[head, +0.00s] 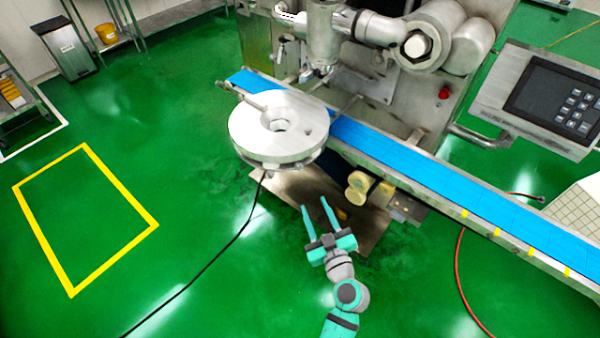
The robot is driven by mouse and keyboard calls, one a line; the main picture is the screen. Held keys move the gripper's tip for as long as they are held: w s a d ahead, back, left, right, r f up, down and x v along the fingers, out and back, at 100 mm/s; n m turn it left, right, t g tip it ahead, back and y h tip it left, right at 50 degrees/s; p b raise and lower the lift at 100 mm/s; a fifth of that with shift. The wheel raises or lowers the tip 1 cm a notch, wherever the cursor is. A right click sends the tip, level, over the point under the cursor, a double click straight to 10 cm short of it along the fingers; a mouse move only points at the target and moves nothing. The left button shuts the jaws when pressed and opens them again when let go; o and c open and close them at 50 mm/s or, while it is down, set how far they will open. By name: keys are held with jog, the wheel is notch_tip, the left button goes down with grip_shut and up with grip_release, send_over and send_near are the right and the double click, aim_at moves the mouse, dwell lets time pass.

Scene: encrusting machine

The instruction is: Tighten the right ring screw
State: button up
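The encrusting machine (385,85) stands at the top of the head view, with pipes and a round end cap on its upper front. A round silvery ring-like disc (250,125) with a central hole sits at the near left end of the conveyor. A small knob-like piece (309,130) shows on the right part of its top. I cannot tell for sure which part is the right ring screw. My gripper (315,208) is below and right of the disc, apart from it. Its two teal fingers are spread and nothing is between them.
A blue conveyor belt (430,170) runs from the disc to the lower right. A control panel (550,95) juts out at right. A black cable (225,250) and a red hose (460,280) lie on the green floor.

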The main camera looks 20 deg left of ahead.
aim_at(299, 168)
jog(key=shift+n+y, duration=0.7)
jog(key=x, duration=0.4)
jog(key=r+x, duration=0.1)
jog(key=x, duration=0.3)
jog(key=r+x, duration=0.1)
jog(key=x, duration=0.3)
jog(key=shift+w+d+r, duration=0.15)
jog(key=shift+w+r, duration=0.05)
jog(key=shift+w, duration=0.15)
jog(key=shift+a, duration=0.3)
jog(key=shift+w+d, duration=0.1)
jog(key=shift+d, duration=0.15)
jog(key=c, duration=0.3)
grip_shut()
